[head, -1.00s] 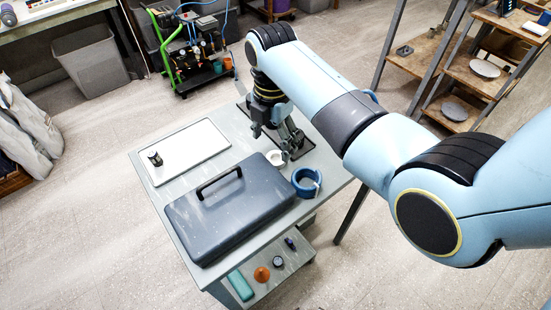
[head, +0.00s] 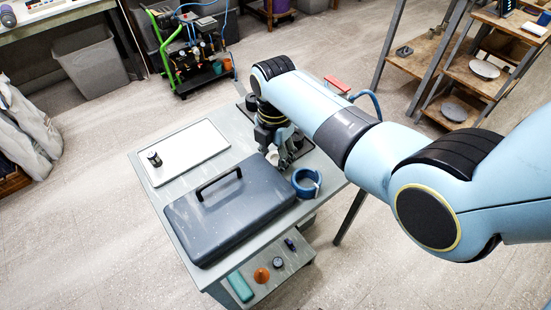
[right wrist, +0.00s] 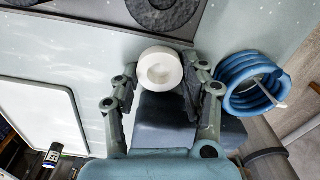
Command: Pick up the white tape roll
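The white tape roll (right wrist: 160,68) lies on the grey table, its round hole facing up in the right wrist view. In the head view only part of the tape roll (head: 273,158) shows beside my gripper. My right gripper (right wrist: 160,66) is open, with one finger on each side of the roll. The right finger is very close to the roll; whether it touches, I cannot tell. In the head view my right gripper (head: 288,152) is low at the table's far right part. My left gripper is not in view.
A dark toolbox (head: 230,210) with a handle stands close to the roll. A blue coil (head: 306,182) is to its right. A dark tray with round discs (right wrist: 160,10) lies beyond the roll.

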